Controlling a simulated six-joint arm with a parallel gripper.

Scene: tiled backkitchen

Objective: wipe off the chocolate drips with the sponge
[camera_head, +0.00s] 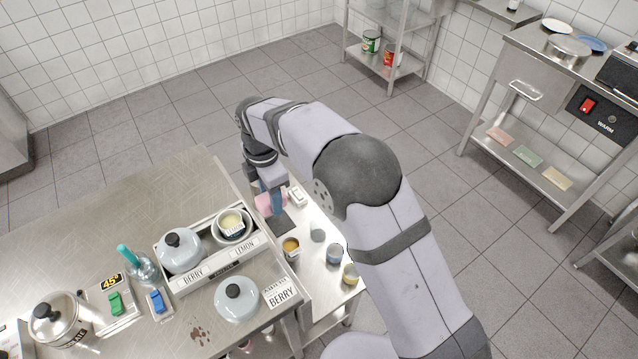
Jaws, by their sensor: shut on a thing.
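The chocolate drips (200,334) are small dark brown spots on the steel table (120,235), near its front edge and below the grey lidded pot. My gripper (272,200) is at the right of the steel table, over the lower white side table. It is shut on a pink sponge (265,205), which is partly hidden by the fingers. The sponge is far up and right of the drips. I cannot tell whether it touches the surface under it.
A lidded grey pot (238,298) and a BERRY card (281,292) stand right of the drips. A tray (222,266) behind holds another pot (181,249) and a bowl (232,224). A steel pot (55,318) stands at left. Several small jars (334,253) stand on the side table.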

